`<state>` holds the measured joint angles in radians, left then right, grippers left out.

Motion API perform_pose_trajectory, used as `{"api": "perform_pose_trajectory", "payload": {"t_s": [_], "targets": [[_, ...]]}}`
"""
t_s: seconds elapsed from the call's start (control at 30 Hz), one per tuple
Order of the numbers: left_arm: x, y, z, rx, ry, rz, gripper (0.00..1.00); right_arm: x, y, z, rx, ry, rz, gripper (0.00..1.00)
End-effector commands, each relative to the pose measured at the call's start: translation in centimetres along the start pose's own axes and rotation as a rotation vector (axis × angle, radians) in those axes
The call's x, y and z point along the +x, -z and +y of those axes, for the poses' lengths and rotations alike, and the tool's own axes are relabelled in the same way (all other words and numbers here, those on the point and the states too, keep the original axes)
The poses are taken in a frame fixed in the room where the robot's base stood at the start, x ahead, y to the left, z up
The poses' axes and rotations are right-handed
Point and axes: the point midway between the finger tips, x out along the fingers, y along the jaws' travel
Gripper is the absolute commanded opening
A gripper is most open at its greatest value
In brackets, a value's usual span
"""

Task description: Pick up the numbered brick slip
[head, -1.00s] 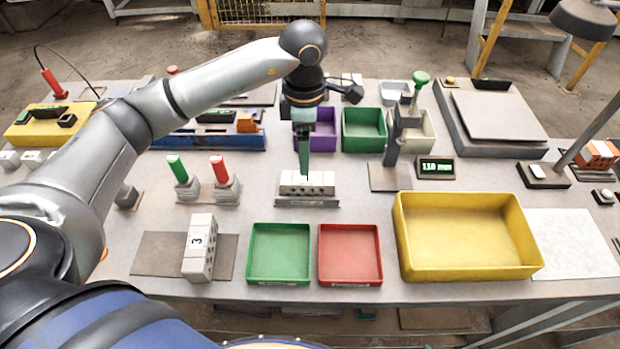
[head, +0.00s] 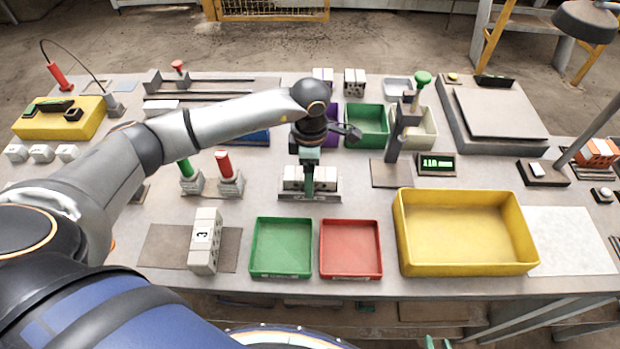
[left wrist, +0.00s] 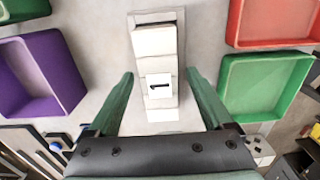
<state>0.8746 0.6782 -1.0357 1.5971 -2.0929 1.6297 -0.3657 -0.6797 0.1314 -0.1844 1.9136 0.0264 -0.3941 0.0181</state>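A pale grey brick (head: 327,182) sits in a low holder (head: 310,198) at the middle of the table. In the left wrist view the same brick (left wrist: 154,42) carries a white label with a black 1. My left gripper (head: 308,188) points down over it. In the left wrist view its green fingers (left wrist: 160,73) are open, one on each side of the brick with gaps showing. A second brick (head: 205,242), labelled 3, stands on a brown mat (head: 160,245) at the front left. The fingertips of my right gripper (head: 438,343) show apart at the bottom edge.
A green tray (head: 281,271) and a red tray (head: 350,270) lie in front of the holder. A large yellow bin (head: 466,265) stands right of them. Red and green handled tools (head: 228,175) stand to the left, and a gauge stand (head: 395,150) to the right.

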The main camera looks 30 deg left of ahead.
Motion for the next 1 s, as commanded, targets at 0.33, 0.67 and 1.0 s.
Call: {"api": "perform_pose_trajectory", "payload": {"t_s": [0.33, 0.67, 1.0], "targets": [[-0.06, 0.01, 0.02, 0.0, 0.0, 0.0, 0.46, 0.02, 0.06, 0.01, 0.0, 0.0, 0.001, 0.36], [-0.07, 0.02, 0.02, 0.0, 0.0, 0.0, 0.09, 0.02, 0.09, 0.02, 0.0, 0.0, 0.002, 0.36], [-0.08, 0.03, 0.03, -0.001, 0.0, 0.001, 0.0, 0.02, 0.1, 0.02, 0.0, 0.0, 0.002, 0.36]]}}
